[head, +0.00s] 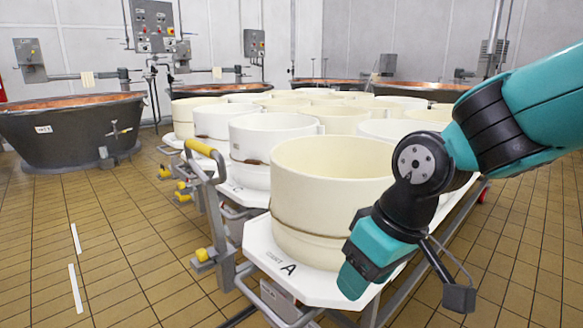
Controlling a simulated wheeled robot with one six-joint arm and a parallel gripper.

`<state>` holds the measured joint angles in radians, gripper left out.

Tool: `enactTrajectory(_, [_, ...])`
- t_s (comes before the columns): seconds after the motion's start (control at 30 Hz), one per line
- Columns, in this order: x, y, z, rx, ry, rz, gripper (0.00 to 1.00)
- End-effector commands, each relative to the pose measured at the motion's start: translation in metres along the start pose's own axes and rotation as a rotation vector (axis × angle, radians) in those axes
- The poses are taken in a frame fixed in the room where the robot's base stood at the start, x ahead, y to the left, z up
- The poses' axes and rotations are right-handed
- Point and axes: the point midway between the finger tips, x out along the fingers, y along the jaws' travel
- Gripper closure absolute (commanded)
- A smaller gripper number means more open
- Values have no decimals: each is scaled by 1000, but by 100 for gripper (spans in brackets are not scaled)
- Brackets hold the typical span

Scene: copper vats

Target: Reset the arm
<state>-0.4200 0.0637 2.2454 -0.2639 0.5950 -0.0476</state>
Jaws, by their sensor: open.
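My teal and black arm reaches in from the right edge of the head view. It bends down at a dark wrist joint. My gripper (353,281) hangs at its end, in front of the lower right side of the nearest cream vat (325,220). It is open and holds nothing that I can see. The vat stands upright on a white cart top marked "CART A" (262,250). I cannot tell from this view whether the gripper touches the vat or the cart.
Several more cream and white vats (262,140) stand in rows behind. A cart handle with a yellow grip (205,150) rises at the left. A dark copper-lined vat (70,130) stands at the far left. The tiled floor (110,240) at the left is clear.

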Motion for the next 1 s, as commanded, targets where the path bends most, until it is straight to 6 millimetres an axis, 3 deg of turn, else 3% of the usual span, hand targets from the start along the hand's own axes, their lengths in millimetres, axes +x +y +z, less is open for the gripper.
enactTrajectory(0.1, [-25,-11,47,24,-13,-46,49])
enactTrajectory(0.37, [-48,-42,127,47,-40,-126,49])
enactTrajectory(0.4, [-67,-45,118,45,-42,-125,49])
enactTrajectory(0.73, [-148,-58,94,44,-43,-124,49])
enactTrajectory(1.0, [-243,-74,68,44,-43,-124,49])
